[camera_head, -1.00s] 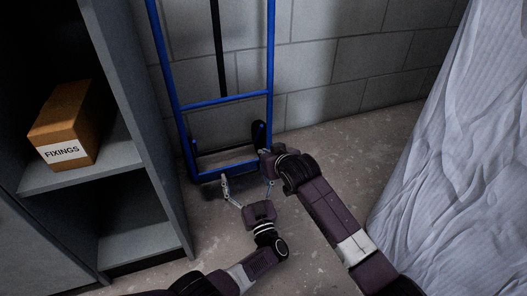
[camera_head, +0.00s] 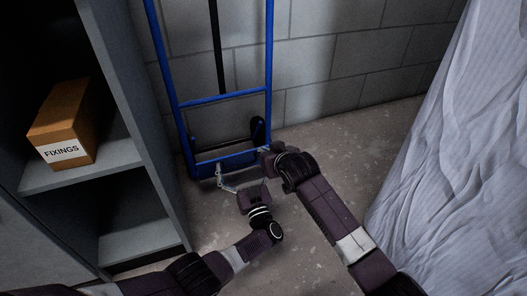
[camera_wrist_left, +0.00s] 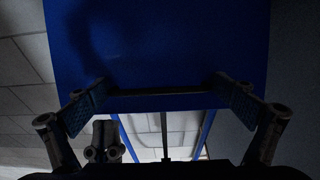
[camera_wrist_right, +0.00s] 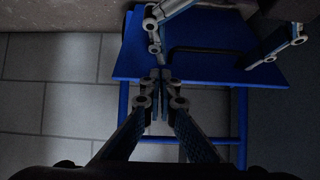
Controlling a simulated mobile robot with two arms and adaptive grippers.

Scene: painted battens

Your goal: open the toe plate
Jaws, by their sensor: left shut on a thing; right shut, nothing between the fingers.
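The blue hand truck (camera_head: 224,97) stands against the block wall. Its toe plate (camera_head: 205,170) is at its foot, mostly hidden in the head view; it shows as a broad blue panel in the left wrist view (camera_wrist_left: 155,45) and right wrist view (camera_wrist_right: 215,65). How far it is tilted is hard to tell.
A grey shelf unit (camera_head: 160,150) stands at left, holding a cardboard box (camera_head: 65,125) labelled FIXINGS. A draped pale sheet (camera_head: 455,150) is at right. Concrete floor (camera_head: 330,150) between them is bare apart from my arms.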

